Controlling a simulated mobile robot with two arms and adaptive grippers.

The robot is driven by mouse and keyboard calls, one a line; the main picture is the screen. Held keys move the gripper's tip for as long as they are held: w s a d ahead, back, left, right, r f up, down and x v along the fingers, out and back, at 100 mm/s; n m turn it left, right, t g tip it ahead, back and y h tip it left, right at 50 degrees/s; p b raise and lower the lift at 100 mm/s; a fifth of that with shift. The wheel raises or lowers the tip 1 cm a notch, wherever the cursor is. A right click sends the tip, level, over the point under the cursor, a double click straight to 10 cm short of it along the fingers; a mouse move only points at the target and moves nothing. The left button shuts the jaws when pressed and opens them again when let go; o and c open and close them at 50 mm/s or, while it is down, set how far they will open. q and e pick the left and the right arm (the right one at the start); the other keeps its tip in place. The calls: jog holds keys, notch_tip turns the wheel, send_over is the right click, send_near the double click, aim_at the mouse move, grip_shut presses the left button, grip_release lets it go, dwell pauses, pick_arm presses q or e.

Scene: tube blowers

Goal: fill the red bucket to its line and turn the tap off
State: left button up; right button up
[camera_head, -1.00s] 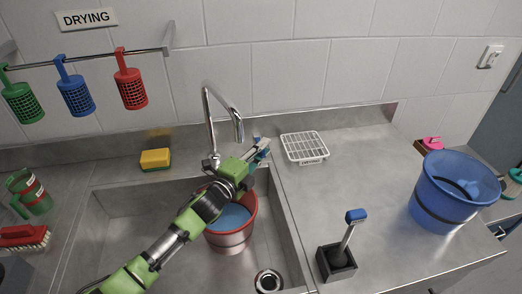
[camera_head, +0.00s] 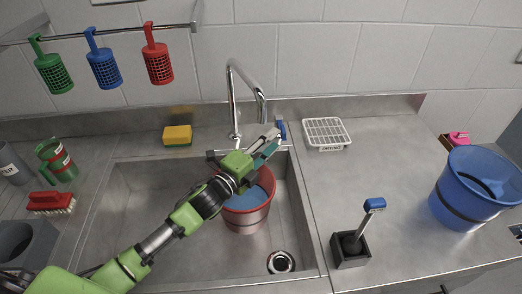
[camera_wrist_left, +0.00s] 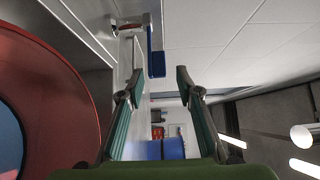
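The red bucket (camera_head: 247,216) stands upright in the sink under the chrome tap (camera_head: 233,92), with pale blue water (camera_head: 246,199) inside. My left arm covers part of its top, so I cannot judge the water against its line. The tap's blue handle (camera_head: 281,129) is just beyond my left gripper (camera_head: 271,140). In the left wrist view the gripper (camera_wrist_left: 157,85) is open and empty, with the blue handle (camera_wrist_left: 157,58) ahead of the fingers and apart from them. Whether water runs from the spout is hidden. My right gripper is not in view.
A white wire rack (camera_head: 326,133) and a black holder with a blue-topped brush (camera_head: 349,248) stand on the right counter, with a blue bucket (camera_head: 474,192) farther right. A yellow sponge (camera_head: 177,136) lies behind the sink. The sink (camera_head: 140,230) has room left of the bucket.

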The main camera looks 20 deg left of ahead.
pick_arm(q)
jog(key=shift+v, duration=2.75)
